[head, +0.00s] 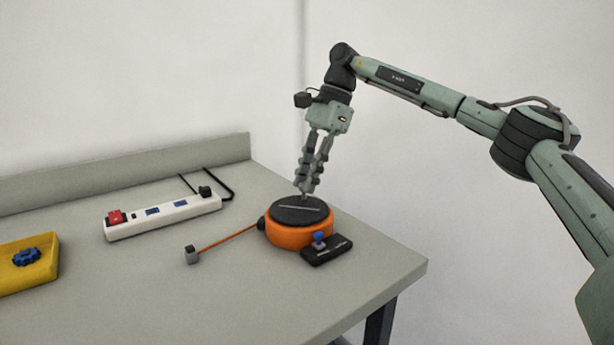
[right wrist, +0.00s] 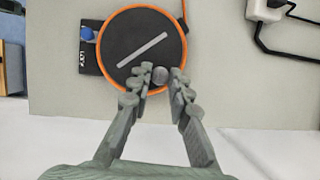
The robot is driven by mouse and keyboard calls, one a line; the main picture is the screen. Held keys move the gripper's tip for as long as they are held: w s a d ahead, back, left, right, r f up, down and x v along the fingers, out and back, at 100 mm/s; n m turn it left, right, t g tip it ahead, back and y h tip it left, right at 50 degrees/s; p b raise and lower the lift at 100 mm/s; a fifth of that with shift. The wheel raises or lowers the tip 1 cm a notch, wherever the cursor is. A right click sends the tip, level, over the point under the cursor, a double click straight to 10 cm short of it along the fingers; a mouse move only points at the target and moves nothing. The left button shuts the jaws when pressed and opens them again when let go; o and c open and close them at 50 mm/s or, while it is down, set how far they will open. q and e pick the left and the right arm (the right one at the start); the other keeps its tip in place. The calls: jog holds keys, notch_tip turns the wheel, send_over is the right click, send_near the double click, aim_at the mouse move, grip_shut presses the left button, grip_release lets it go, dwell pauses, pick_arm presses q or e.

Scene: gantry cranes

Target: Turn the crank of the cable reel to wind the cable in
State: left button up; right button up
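The cable reel is an orange drum (head: 285,236) with a black disc on top (head: 290,213) that bears a pale straight stripe. In the right wrist view the black disc (right wrist: 128,52) is seen from above, and a small grey crank knob (right wrist: 160,75) stands near its rim. An orange-red cable (head: 228,239) runs left from the reel to a small grey block (head: 192,255) on the table. My right gripper (head: 304,190) points down over the disc. Its fingertips (right wrist: 161,73) converge on both sides of the knob and appear to touch it. My left gripper is out of view.
A black box with a blue-topped lever (head: 327,250) sits close against the reel's front right. A white power strip (head: 165,217) with a red switch lies behind left. A yellow tray (head: 40,272) holds a blue knob-like part (head: 26,257). The front middle of the table (head: 200,310) is clear.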

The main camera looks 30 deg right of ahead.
grip_shut()
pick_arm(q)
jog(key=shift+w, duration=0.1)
pick_arm(e)
jog(key=shift+s+m, duration=0.1)
jog(key=shift+m, duration=0.2)
